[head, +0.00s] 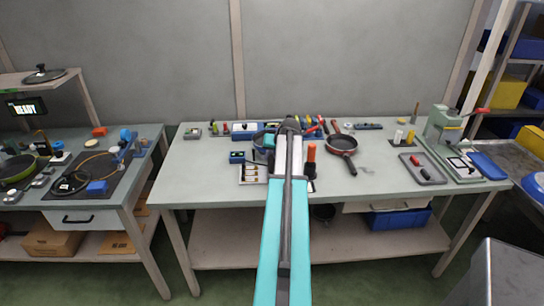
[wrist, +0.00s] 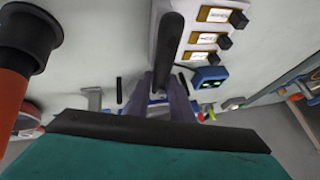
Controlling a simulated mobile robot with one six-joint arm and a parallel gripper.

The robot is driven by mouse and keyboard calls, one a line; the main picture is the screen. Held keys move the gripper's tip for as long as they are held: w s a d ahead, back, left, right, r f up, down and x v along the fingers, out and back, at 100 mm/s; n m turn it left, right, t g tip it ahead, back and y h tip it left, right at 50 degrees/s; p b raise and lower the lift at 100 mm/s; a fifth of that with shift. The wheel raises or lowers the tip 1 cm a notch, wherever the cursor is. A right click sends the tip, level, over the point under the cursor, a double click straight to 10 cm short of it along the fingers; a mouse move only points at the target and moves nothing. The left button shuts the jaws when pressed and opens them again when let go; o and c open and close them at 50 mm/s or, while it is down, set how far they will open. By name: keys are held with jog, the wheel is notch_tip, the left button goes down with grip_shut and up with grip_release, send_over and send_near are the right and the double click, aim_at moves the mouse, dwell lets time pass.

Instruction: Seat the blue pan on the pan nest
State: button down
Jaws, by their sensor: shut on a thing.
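In the wrist view my gripper (wrist: 160,84) is shut on a dark handle-like bar (wrist: 170,42), which lies over the edge of a white panel. I cannot tell whether this bar belongs to the blue pan. In the head view a dark round thing with a bluish rim (head: 258,139), perhaps the blue pan, shows beside my arm at the middle of the table. My arm covers part of it, and the fingertips are hidden there. I cannot make out the pan nest for certain in either view.
The white panel (head: 250,174) has several black knobs, with a blue box (head: 237,157) behind it. An orange cylinder (head: 311,153) stands just right of my arm. The table's left front is clear.

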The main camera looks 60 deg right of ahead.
jog(key=shift+f+b, duration=0.45)
jog(key=shift+f, duration=0.25)
dwell(0.4)
jog(key=c, duration=1.5)
grip_release()
jog(key=shift+s+r, duration=0.1)
jog(key=shift+b+v, duration=1.3)
jog(key=shift+v, duration=5.5)
